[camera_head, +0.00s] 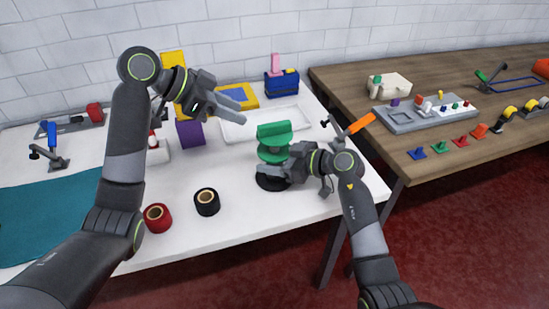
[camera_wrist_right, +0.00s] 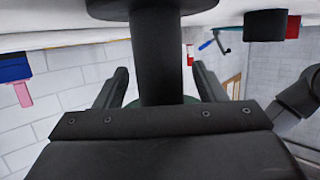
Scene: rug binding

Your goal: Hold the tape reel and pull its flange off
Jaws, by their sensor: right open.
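The green tape reel (camera_head: 273,153) stands on a black stand (camera_head: 270,184) near the right end of the white table. A brighter green piece (camera_head: 274,129) sits on top of it; I cannot tell whether this is the flange. My right gripper (camera_head: 266,172) is open, low beside the stand, under the green parts. In the right wrist view, the stand's black post (camera_wrist_right: 159,50) runs between my two open fingers (camera_wrist_right: 160,72); contact is not clear. A sliver of green shows behind the gripper there. My left gripper (camera_head: 243,107) is open and empty, above and left of the reel.
A black roll (camera_head: 207,202) and a red roll (camera_head: 157,218) lie left of the stand. A white tray (camera_head: 234,132) is behind it, with a purple block (camera_head: 190,133) to the left. An orange-handled tool (camera_head: 361,124) is at the table's right edge.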

